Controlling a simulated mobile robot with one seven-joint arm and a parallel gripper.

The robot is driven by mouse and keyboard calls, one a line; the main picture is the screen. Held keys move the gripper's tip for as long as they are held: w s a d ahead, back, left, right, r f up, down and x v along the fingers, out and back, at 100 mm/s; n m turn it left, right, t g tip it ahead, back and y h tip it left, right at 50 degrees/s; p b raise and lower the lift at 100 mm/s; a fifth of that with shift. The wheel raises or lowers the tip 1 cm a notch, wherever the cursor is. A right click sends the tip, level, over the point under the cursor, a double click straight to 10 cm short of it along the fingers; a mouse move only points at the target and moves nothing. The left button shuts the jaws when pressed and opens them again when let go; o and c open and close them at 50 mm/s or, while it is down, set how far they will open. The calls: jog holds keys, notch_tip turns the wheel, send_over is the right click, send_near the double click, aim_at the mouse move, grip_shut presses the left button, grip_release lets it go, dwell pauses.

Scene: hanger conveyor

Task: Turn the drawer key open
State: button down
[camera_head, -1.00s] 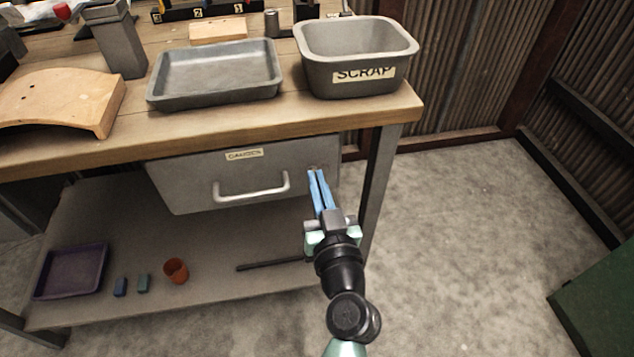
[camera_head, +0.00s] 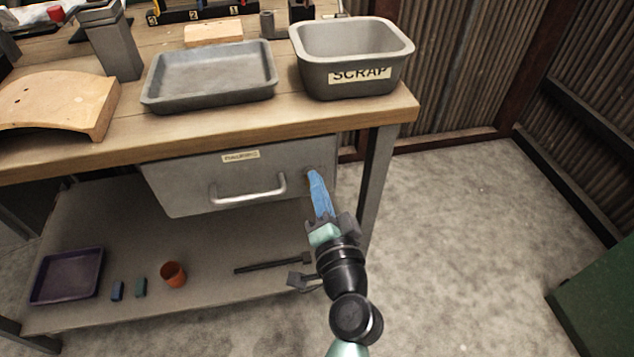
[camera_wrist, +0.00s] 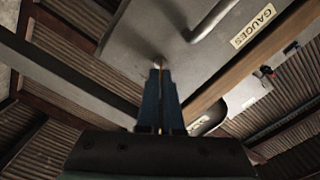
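The grey drawer (camera_head: 205,185), with a bar handle (camera_head: 249,196) and a small label, is shut under the bench top. In the wrist view, the drawer front (camera_wrist: 150,25) fills the upper middle and its label reads GAUGES. My gripper (camera_head: 313,174) is at the right end of the drawer front. In the wrist view, the blue fingers of my gripper (camera_wrist: 160,72) are close together, with a thin brass-coloured key (camera_wrist: 160,68) between their tips at the drawer face. The fingers hide most of the key, and the head view does not show it clearly.
A bench leg (camera_head: 377,170) stands just right of my gripper. A grey SCRAP bin (camera_head: 352,82) and a grey tray (camera_head: 212,95) sit on the bench top. The lower shelf (camera_head: 215,250) holds a purple tray, small blocks and an orange cup.

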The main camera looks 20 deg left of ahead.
jog(key=m, duration=0.2)
jog(key=m+p, duration=0.1)
jog(key=m, duration=0.3)
jog(key=shift+f+m, duration=0.25)
jog(key=shift+m, duration=0.05)
dwell(0.5)
jog(key=c, duration=1.1)
grip_release()
jog(key=shift+d, duration=0.1)
jog(key=v, duration=1.3)
jog(key=shift+w, duration=0.1)
